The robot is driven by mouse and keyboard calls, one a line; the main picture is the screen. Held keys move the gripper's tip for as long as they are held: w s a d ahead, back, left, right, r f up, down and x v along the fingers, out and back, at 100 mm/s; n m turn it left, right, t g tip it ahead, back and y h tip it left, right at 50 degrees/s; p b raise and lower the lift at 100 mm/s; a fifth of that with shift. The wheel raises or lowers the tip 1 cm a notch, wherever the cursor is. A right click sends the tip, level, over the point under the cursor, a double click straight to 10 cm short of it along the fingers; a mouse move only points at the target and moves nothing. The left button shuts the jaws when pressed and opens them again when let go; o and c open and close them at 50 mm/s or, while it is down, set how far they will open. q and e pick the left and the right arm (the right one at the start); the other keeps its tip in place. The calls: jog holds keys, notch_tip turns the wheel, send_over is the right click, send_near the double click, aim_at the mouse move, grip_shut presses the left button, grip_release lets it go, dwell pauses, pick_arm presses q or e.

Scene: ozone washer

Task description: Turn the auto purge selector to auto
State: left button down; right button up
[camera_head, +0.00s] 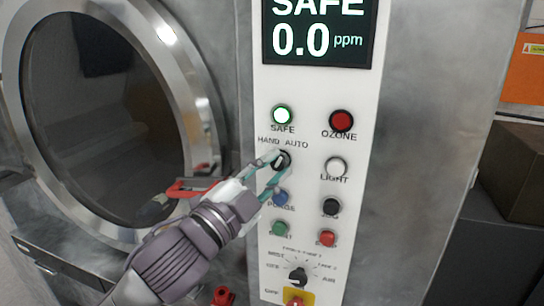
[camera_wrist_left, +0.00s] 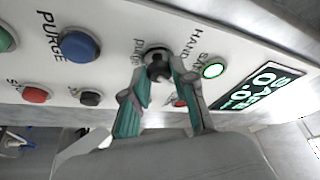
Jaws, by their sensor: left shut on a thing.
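The auto purge selector (camera_head: 281,159) is a small black knob with a light pointer mark, below the HAND and AUTO labels on the white panel. My left gripper (camera_head: 274,162) comes in from the lower left, with its fingertips at the two sides of the knob. In the left wrist view the selector (camera_wrist_left: 158,66) sits between the teal and grey fingers of the left gripper (camera_wrist_left: 160,75), which is shut on it. The fingers partly cover the knob, and I cannot tell its exact setting. My right gripper is not in view.
The white panel (camera_head: 370,100) has a lit green SAFE lamp (camera_head: 282,115), a red OZONE lamp (camera_head: 341,121), a blue PURGE button (camera_head: 280,197) and several other buttons. A rotary knob (camera_head: 298,276) is lower down. A round door (camera_head: 110,100) stands left.

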pick_arm(q)
jog(key=shift+m+p, duration=0.35)
jog(key=shift+m, duration=0.15)
jog(key=c, duration=1)
grip_release()
jog(key=shift+o, duration=0.2)
jog(key=v, duration=0.7)
jog(key=shift+s+a, duration=0.25)
jog(key=shift+w, duration=0.1)
